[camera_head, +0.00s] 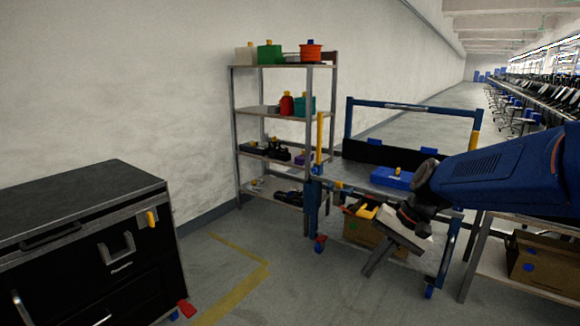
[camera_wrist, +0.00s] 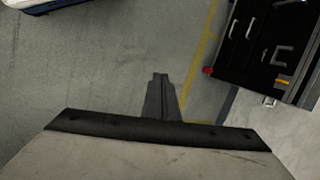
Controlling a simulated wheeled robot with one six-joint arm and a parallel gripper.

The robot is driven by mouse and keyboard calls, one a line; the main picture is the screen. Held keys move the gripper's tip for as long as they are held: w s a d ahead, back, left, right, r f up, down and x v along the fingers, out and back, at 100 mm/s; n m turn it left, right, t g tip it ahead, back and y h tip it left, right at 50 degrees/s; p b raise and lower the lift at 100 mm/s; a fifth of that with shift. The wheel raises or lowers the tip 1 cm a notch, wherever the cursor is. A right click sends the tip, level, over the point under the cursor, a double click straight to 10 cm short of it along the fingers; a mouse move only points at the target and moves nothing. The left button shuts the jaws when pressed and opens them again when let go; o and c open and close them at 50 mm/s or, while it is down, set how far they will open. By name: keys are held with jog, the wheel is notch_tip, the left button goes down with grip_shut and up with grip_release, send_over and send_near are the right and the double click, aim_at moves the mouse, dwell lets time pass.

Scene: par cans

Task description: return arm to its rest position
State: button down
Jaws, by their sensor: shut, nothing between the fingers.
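My gripper (camera_head: 377,262) hangs at the end of my blue arm, which reaches in from the right in the head view. It is in front of the blue cart (camera_head: 440,267) and points down and to the left. In the wrist view its fingers (camera_wrist: 161,92) are together, with nothing held, above the grey floor. No object touches the fingertips in either view.
A black tool cabinet (camera_head: 75,228) stands at the left; it also shows in the wrist view (camera_wrist: 268,45). A metal shelf (camera_head: 275,112) with several containers stands by the wall. A cardboard box (camera_head: 545,268) sits at the right. Floor with yellow tape (camera_head: 240,285) is clear between cabinet and cart.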

jog(key=s+d+n+t+h, duration=0.2)
jog(key=s+d, duration=0.2)
jog(key=s, duration=0.5)
jog(key=s+d+n+t+h, duration=0.2)
jog(key=s+d, duration=0.3)
jog(key=s, duration=0.5)
jog(key=shift+s+f+n+h, duration=0.2)
jog(key=shift+f+n+h, duration=0.15)
jog(key=shift+h, duration=0.35)
